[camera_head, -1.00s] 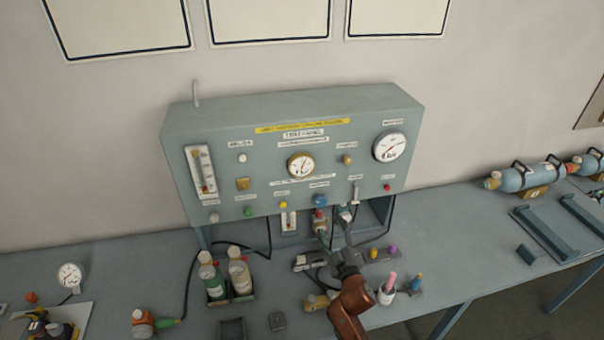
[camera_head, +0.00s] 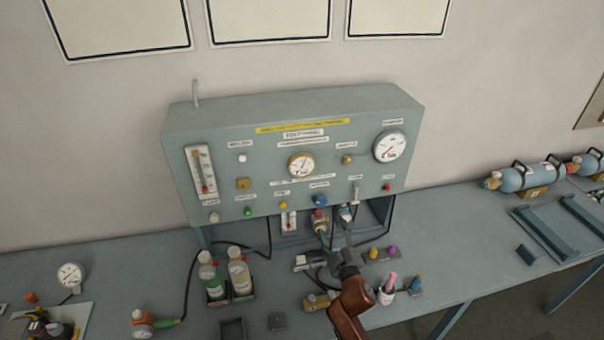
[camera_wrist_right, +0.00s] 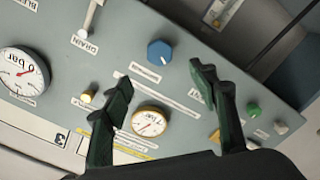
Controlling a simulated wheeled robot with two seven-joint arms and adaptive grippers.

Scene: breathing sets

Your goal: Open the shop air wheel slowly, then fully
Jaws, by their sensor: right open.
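The shop air wheel appears to be the blue knob (camera_head: 319,200) on the lower front of the grey test panel (camera_head: 230,120); its label is too blurred to read. In the right wrist view the blue knob (camera_wrist_right: 160,52) lies beyond the fingertips, roughly between them, with nothing touching it. My right gripper (camera_head: 337,238) is open and empty, just below and in front of the panel's lower edge. Its two dark green fingers (camera_wrist_right: 160,75) stand wide apart in the wrist view. My left gripper is not in view.
A brass-rimmed gauge (camera_head: 301,165) and a white gauge (camera_head: 389,146) are above the knob. A red button (camera_head: 387,187) and a green knob (camera_head: 248,211) flank it.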

